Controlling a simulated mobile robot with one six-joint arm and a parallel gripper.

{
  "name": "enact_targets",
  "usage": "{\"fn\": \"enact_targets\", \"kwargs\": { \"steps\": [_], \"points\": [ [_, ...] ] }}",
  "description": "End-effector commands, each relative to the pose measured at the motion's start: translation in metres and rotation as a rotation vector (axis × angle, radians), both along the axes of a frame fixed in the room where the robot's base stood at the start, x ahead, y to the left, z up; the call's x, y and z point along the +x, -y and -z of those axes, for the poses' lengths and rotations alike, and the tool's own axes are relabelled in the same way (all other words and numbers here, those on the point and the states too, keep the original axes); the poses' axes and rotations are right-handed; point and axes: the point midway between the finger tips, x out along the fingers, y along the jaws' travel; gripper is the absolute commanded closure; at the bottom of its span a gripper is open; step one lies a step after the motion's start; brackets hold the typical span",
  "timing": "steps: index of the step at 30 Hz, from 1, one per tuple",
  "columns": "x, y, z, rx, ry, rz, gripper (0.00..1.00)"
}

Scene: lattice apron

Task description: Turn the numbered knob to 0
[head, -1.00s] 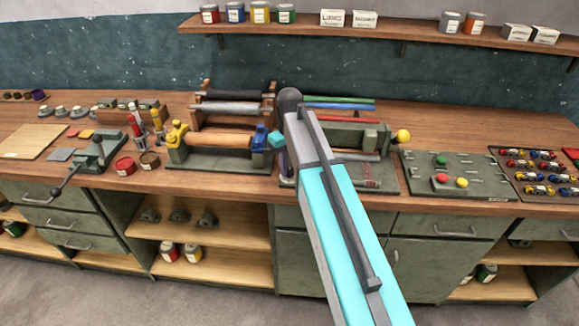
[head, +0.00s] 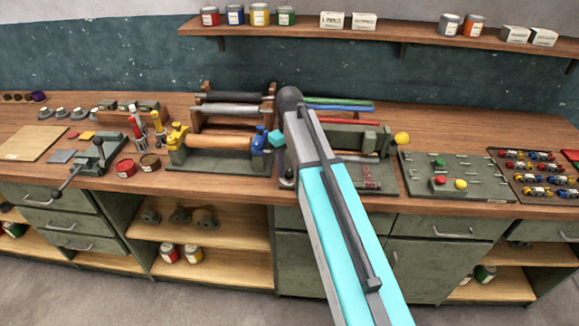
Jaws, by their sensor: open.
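A roller press (head: 232,166) with a wooden roller stands mid-bench. It has a yellow knob assembly (head: 177,139) on its left and a blue one (head: 259,140) on its right. No numbers or pointer are readable, so I cannot tell which knob is the numbered one or its setting. My arm reaches up from the bottom right and hides part of the bench behind it. My gripper (head: 281,160) is mostly hidden by the arm, just right of the blue knob. Only a small teal wrist part and a dark part show. I cannot see whether it touches anything.
A second press with a yellow ball handle (head: 401,139) is partly behind my arm. A green board (head: 480,189) with red, green and yellow buttons lies to its right. A shelf (head: 300,31) runs above.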

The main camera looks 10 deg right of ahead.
Motion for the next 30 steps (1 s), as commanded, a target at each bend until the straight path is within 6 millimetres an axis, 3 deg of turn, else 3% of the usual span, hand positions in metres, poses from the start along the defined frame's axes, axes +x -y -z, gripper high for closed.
{"fn": "enact_targets", "kwargs": {
  "steps": [30],
  "points": [
    [0.000, 0.000, -0.114, 0.000, 0.000, -0.001, 0.55]
  ]
}}
